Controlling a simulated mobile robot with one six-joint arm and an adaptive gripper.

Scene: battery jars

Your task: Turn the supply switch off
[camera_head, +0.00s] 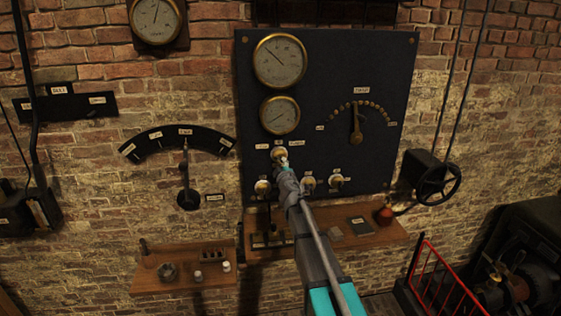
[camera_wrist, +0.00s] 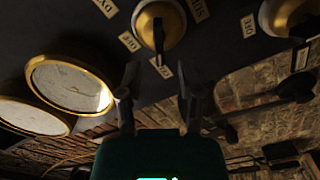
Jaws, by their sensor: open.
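A round brass switch (camera_head: 279,153) sits below the gauges on the dark panel. In the wrist view the brass switch (camera_wrist: 170,18) has a dark lever (camera_wrist: 158,36) pointing down towards a small unreadable label (camera_wrist: 161,67). A label starting "SUP" (camera_wrist: 196,8) is at its upper right and one starting "DY" (camera_wrist: 106,8) at its upper left. Which switch these name is unclear. My gripper (camera_wrist: 157,95) has its fingers apart, with nothing between them, short of the lever. In the head view my gripper (camera_head: 285,169) partly covers the switch's lower side.
A second brass switch (camera_wrist: 286,14) with an "OFF" label (camera_wrist: 249,25) is at upper right. Several small switches (camera_head: 308,184) line the panel's lower part. A wooden shelf (camera_head: 375,237) lies below, and a handwheel (camera_head: 438,184) stands at the right. Two gauges (camera_head: 279,61) are above.

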